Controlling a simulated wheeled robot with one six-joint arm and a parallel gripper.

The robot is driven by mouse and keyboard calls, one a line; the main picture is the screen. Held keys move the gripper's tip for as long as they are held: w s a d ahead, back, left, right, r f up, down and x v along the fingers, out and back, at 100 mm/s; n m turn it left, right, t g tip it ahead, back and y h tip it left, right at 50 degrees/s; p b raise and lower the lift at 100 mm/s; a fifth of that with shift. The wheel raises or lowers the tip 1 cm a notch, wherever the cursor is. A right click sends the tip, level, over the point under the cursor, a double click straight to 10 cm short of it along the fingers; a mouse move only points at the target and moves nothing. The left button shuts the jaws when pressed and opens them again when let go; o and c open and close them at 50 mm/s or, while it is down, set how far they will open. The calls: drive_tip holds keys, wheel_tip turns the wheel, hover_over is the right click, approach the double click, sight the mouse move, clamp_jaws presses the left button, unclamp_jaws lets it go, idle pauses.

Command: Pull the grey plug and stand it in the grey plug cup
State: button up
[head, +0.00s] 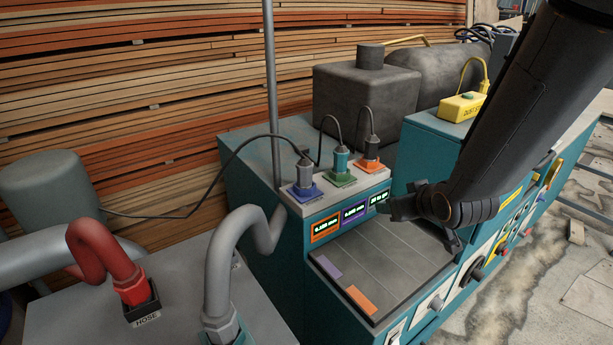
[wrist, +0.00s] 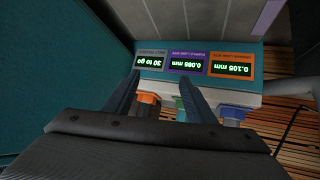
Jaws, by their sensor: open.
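Three corded plugs stand in sockets on the ledge of the teal machine. The grey plug (head: 304,172) is upright in the blue socket (head: 303,191) at the left end. A teal plug (head: 341,159) stands in the green socket, and an orange plug with a dark top (head: 371,147) in the orange socket. My gripper (head: 424,225) is open and empty, in front of and right of the ledge, apart from the plugs. In the wrist view its fingers (wrist: 158,80) point toward the display panel, and the blue socket (wrist: 237,112) is partly hidden. I cannot make out a grey plug cup.
Three small displays (head: 354,212) face front below the plugs. A dark flat tray (head: 385,255) with purple and orange tags lies below them. A metal post (head: 271,90) and a grey hose (head: 240,240) stand left of the grey plug. A yellow box (head: 461,106) sits behind my arm.

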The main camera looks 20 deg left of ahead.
drive_tip(key=w+a+r+n+t+y, duration=0.2)
drive_tip(key=a+y, duration=0.2)
drive_tip(key=a, duration=0.5)
drive_tip(key=n+y+b, duration=0.1)
drive_tip(key=n+y, duration=0.1)
drive_tip(key=y, duration=0.4)
approach(308, 173)
drive_tip(key=x, duration=0.8)
drive_tip(key=shift+a+f, duration=0.15)
drive_tip(key=shift+f, duration=0.05)
drive_tip(key=shift+w+a+r, duration=0.2)
drive_tip(key=shift+w+a, duration=0.1)
drive_tip(key=shift+w, duration=0.05)
drive_tip(key=p+x, duration=0.3)
drive_tip(key=x, duration=0.3)
drive_tip(key=shift+w+a+f, duration=0.1)
drive_tip(key=shift+w+a, duration=0.05)
drive_tip(key=shift+w, duration=0.2)
drive_tip(key=shift+c, duration=0.2)
drive_tip(key=c, duration=1.1)
